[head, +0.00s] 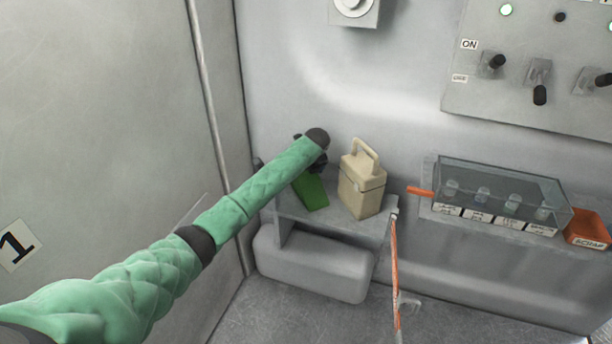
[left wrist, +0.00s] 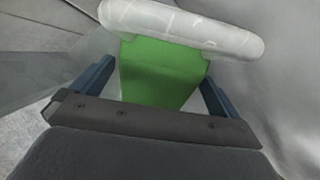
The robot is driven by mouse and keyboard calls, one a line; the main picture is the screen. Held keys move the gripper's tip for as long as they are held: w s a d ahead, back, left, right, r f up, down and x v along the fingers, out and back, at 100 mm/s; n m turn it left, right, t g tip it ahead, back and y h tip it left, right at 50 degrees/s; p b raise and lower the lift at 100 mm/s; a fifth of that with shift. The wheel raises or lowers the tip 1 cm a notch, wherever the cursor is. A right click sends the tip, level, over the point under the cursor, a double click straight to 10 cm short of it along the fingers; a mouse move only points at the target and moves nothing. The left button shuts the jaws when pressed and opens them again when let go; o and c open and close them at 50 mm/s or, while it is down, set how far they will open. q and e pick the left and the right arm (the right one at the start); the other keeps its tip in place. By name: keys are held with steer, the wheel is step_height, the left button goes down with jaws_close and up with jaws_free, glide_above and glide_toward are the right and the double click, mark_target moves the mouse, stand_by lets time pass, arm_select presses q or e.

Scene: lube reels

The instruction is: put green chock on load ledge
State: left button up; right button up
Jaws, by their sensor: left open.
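The green chock (head: 312,193) is a wedge on the grey ledge (head: 349,228) against the wall, left of a beige case. My left gripper (head: 318,163) is at the chock's upper end, and my arm partly covers that end. In the left wrist view the chock (left wrist: 160,78) lies between the two blue fingers of my left gripper (left wrist: 157,82). The fingers are open, with a gap visible on the left; contact on the right is hard to tell. A pale rounded bar (left wrist: 185,27) crosses the chock's far end there. My right gripper is not in view.
The beige case (head: 362,186) with a handle stands close right of the chock. A clear-lidded box (head: 500,190) and an orange scrap bin (head: 587,229) are farther right. An orange-striped strap (head: 395,270) hangs at the ledge's right end. A grey wall panel closes the left side.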

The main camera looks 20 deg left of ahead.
mark_target(311, 185)
arm_select(q)
steer(key=v, duration=1)
steer(key=shift+r, duration=0.15)
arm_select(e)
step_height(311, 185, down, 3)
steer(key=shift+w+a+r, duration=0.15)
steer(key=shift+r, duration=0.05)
arm_select(q)
steer(key=shift+s, duration=0.1)
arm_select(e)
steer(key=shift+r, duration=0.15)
